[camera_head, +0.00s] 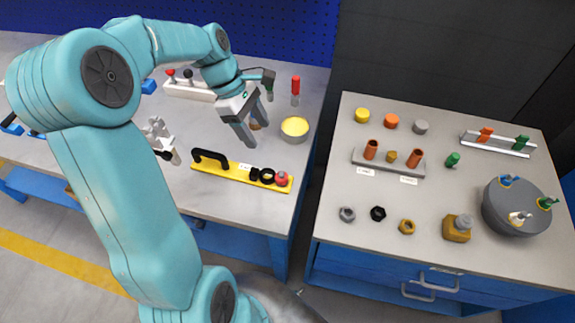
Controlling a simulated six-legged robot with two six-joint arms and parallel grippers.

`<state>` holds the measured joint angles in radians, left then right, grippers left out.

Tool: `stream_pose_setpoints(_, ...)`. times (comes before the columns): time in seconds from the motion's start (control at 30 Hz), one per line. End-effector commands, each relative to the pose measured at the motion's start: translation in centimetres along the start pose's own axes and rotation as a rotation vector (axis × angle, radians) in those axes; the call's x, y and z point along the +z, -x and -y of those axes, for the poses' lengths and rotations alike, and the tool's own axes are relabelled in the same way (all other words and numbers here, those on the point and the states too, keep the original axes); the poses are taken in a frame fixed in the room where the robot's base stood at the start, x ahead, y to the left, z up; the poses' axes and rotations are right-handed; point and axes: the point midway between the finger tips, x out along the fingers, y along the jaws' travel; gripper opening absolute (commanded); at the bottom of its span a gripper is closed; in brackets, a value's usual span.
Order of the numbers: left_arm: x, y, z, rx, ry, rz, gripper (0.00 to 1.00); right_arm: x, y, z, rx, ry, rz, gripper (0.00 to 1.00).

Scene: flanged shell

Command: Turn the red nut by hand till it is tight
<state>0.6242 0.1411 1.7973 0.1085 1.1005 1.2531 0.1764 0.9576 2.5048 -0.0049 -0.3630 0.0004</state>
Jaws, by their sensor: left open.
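A yellow board (232,174) lies near the front of the left bench. A small red nut-like piece (282,178) sits at its right end, beside black rings (261,175). Its thread and how tightly it sits are too small to tell. My left gripper (256,134) is open above the bench, behind and a little left of the red piece and apart from it. My right gripper is not in view.
A grey tin with a yellow top (295,128) stands right of my left gripper. A red-handled tool (295,86) stands behind it. A black handle (209,157) rises from the board's left end. A gap separates the right bench (335,222), which holds several nuts and fittings.

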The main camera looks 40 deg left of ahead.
Motion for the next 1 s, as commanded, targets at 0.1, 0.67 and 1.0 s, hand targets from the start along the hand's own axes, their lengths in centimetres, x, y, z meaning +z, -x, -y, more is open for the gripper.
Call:
stream_pose_setpoints(0.1,-0.2,-0.7,0.4,-0.003,0.002,0.001,0.63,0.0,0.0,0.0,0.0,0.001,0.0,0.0)
stream_pose_setpoints(0.67,-0.1,-12.9,0.8,-0.005,0.003,0.002,0.63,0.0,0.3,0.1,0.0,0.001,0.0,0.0)
stream_pose_setpoints(1.0,0.1,-16.3,0.5,0.0,0.001,0.0,0.63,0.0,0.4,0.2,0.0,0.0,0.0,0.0)
